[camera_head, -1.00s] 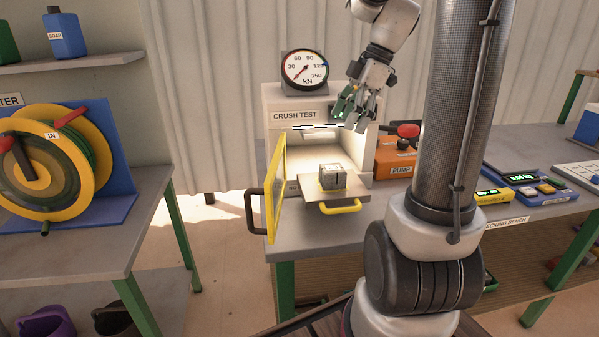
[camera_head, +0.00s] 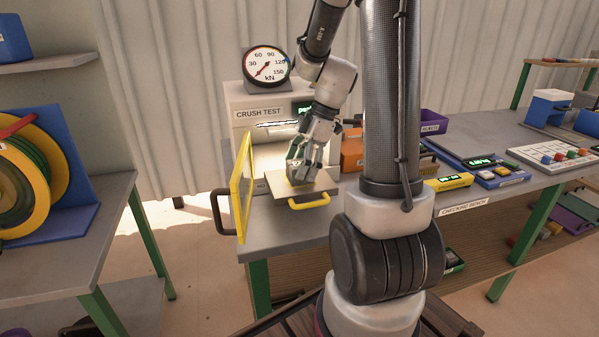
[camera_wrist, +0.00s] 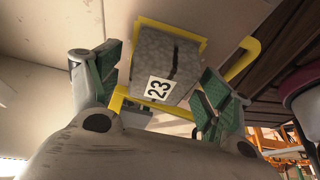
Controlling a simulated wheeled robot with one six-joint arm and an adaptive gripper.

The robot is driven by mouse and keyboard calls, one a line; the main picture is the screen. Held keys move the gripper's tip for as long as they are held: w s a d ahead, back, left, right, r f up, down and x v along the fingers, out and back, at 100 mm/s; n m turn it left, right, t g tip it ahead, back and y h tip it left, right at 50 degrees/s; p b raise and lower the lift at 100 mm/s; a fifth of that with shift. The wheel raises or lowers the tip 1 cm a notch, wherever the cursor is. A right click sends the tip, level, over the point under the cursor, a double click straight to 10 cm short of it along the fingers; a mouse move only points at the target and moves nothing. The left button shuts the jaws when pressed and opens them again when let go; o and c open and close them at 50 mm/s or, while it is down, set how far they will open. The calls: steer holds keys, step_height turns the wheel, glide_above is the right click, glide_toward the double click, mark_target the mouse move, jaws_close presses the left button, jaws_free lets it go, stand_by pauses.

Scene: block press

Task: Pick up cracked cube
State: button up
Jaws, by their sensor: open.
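The cracked cube (camera_wrist: 165,62) is grey and stone-like, with a dark crack and a white label reading 23. It sits on the pulled-out tray (camera_head: 270,182) of the crush-test press, on a yellow-edged spot. My gripper (camera_head: 303,168) is over the tray, and its fingers largely hide the cube in the head view. In the wrist view my gripper (camera_wrist: 157,85) is open, with one green-padded finger on each side of the cube. I cannot tell whether either pad touches it.
The crush-test press (camera_head: 258,104) has its yellow-framed door (camera_head: 243,190) swung open at left. A yellow tray handle (camera_head: 309,202) faces the front. An orange pump (camera_head: 352,150) stands to the right. A dial gauge (camera_head: 266,66) sits on top of the press.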

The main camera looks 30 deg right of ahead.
steer(key=shift+a+f, duration=0.15)
steer(key=shift+f, duration=0.3)
steer(key=shift+c, duration=0.2)
steer(key=c, duration=1.3)
steer(key=shift+c, duration=0.3)
steer(key=shift+r, duration=0.15)
